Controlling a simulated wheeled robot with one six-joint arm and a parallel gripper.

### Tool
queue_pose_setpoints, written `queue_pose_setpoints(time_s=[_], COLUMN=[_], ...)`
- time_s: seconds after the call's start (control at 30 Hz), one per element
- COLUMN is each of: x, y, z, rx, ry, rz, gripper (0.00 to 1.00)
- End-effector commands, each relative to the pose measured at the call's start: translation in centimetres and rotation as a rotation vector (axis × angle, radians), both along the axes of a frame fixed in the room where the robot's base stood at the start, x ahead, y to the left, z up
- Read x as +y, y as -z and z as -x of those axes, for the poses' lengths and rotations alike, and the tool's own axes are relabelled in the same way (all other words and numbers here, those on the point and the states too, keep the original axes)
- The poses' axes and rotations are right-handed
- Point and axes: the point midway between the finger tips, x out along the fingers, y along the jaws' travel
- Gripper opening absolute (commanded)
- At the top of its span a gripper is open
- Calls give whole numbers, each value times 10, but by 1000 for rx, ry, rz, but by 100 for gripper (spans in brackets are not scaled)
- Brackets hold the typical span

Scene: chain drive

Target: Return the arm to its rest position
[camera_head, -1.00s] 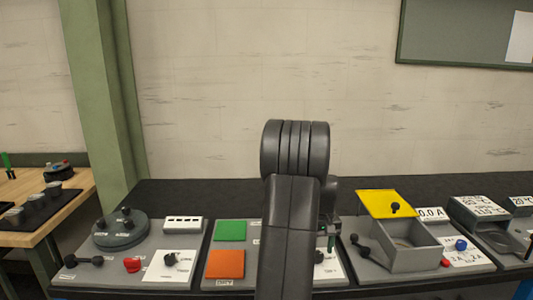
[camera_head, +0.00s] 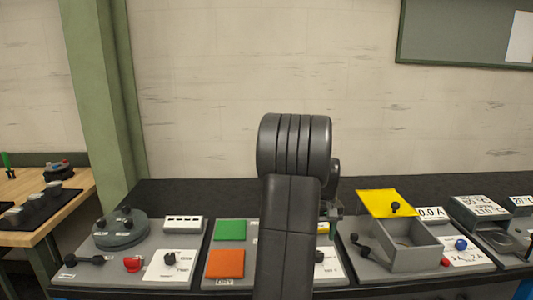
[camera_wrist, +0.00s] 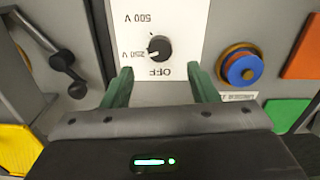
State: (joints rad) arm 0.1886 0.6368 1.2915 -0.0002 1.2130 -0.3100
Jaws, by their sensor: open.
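My arm (camera_head: 287,235) rises in the middle of the head view and hides part of the bench behind it. In the wrist view my gripper (camera_wrist: 160,88) is open, with two green fingers apart and nothing between them. Beyond the fingertips is a black rotary knob (camera_wrist: 159,47) on a white plate marked OFF, 250 V and 500 V. The fingers appear clear of the knob. In the head view the gripper is mostly hidden behind my arm.
The black bench carries a grey box with a raised yellow lid (camera_head: 385,203), a green square (camera_head: 230,229), an orange square (camera_head: 225,264) and a round dark disc (camera_head: 121,232). A blue and orange round stack (camera_wrist: 242,67) and a black crank handle (camera_wrist: 62,60) flank the knob plate.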

Motion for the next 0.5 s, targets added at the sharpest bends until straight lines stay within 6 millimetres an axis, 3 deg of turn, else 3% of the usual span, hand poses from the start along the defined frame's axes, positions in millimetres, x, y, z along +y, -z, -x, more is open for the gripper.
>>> queue_pose_setpoints(time_s=[0.3,0.5], x=[0,0], y=[65,64], z=[1,0], rx=[4,0], ry=[0,-159], rz=[-2,0], gripper=[53,53])
